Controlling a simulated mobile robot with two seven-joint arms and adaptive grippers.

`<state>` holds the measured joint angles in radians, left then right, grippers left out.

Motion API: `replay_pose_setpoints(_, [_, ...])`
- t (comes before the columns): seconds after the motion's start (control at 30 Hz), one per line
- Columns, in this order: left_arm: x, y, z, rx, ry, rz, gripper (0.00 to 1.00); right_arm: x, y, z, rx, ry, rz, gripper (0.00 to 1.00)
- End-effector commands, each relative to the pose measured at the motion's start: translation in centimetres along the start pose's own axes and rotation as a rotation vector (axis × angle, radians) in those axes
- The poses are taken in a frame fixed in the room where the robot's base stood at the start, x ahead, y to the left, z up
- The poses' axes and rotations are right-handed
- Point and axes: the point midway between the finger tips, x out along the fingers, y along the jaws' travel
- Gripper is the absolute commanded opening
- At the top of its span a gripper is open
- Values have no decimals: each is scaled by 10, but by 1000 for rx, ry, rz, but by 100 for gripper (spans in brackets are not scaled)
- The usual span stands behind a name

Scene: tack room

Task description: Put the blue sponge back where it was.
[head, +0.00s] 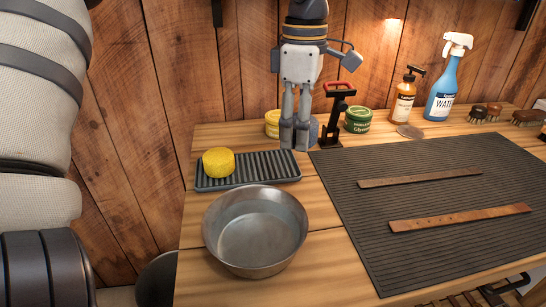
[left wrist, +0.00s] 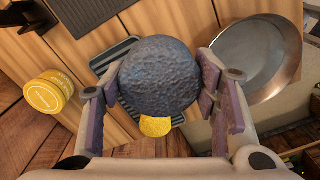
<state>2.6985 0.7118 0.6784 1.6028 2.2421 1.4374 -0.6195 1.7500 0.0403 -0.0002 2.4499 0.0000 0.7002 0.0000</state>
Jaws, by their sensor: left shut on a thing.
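The blue sponge (left wrist: 160,72) is between the fingers of my left gripper (head: 294,142), which is shut on it. In the head view the fingers hide most of it, and a bluish edge (head: 314,131) shows behind them. The gripper points down near the far right end of the dark ribbed tray (head: 262,168). In the left wrist view the sponge appears above the tray (left wrist: 112,52), covering its middle. A round yellow sponge (head: 218,162) sits on the tray's left end; it also shows in the left wrist view (left wrist: 156,127). My right gripper is not in view.
A metal bowl (head: 255,240) stands in front of the tray. A yellow tin (head: 272,122), a black stand with a red top (head: 336,120) and a green tin (head: 358,120) stand close behind. A dark mat (head: 430,240) with two leather straps lies to the right.

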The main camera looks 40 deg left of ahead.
Motion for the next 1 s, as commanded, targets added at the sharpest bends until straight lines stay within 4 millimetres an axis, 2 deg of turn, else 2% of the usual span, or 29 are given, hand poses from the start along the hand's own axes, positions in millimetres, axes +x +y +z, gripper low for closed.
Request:
replay_pose_setpoints(0.03, [12, 12, -11, -6, 2, -8, 33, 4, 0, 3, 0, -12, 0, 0])
replay_pose_setpoints(0.1, [22, 27, -27, -6, 2, -9, 33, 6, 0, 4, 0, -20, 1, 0])
replay_pose_setpoints(0.2, [43, 41, -41, -1, 4, -10, 33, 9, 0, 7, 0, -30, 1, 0])
replay_pose_setpoints(0.37, [61, 53, -53, 1, 3, -5, 33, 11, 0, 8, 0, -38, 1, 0])
replay_pose_setpoints(0.5, [85, 66, -66, 0, 4, -8, 33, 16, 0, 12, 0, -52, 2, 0])
replay_pose_setpoints(0.6, [103, 64, -66, 2, 4, -7, 33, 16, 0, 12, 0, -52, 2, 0])
replay_pose_setpoints(0.7, [110, 64, -65, 2, 2, -2, 33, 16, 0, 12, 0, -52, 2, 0])
replay_pose_setpoints(1.0, [112, 64, -65, 1, 1, -1, 33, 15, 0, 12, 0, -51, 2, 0])
